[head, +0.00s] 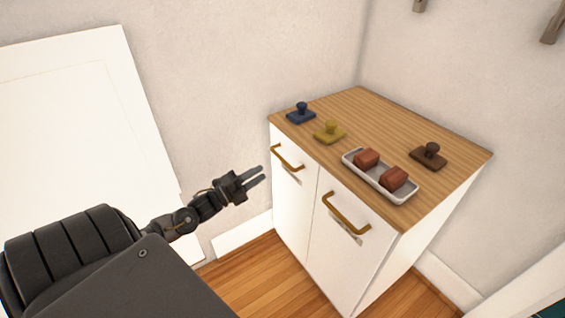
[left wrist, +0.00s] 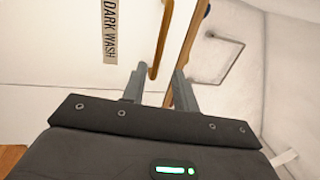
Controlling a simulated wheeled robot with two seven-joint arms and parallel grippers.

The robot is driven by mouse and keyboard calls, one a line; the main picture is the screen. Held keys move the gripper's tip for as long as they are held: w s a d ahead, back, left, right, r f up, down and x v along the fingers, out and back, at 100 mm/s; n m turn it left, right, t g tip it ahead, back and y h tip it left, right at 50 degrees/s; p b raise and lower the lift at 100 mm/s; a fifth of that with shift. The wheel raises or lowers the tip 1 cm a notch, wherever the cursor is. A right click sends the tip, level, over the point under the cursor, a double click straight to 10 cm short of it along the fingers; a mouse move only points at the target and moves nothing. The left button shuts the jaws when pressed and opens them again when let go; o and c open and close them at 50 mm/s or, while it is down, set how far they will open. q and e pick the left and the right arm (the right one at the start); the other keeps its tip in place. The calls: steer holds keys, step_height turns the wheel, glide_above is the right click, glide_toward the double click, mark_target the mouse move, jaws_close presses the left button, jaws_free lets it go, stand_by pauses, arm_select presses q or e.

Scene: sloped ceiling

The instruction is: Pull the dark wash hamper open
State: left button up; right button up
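A white cabinet (head: 350,262) with a wooden top has two hamper fronts side by side, each with a brass bar handle and a small tag. In the left wrist view a label reading DARK WASH (left wrist: 110,30) is on a white front beside a brass handle (left wrist: 160,45). My left gripper (head: 263,175) is open and empty, just left of the left hamper front (head: 292,195) and a little below its handle (head: 286,158). In the left wrist view the handle appears between the fingertips (left wrist: 160,88), with no grip on it. The tags are too small to read in the head view. My right gripper is out of view.
On the wooden top (head: 375,115) are a blue stamp (head: 301,114), a yellow stamp (head: 330,133), a brown stamp (head: 429,155) and a pale tray (head: 381,182) with two reddish-brown blocks. A white panel (head: 85,130) stands at the left wall. Wooden floor (head: 250,278) lies before the cabinet.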

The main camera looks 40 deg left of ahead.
mark_target(282, 158)
arm_select(q)
steer(key=x, duration=1)
steer(key=shift+w+b, duration=0.25)
steer(key=shift+b, duration=0.1)
jaws_close()
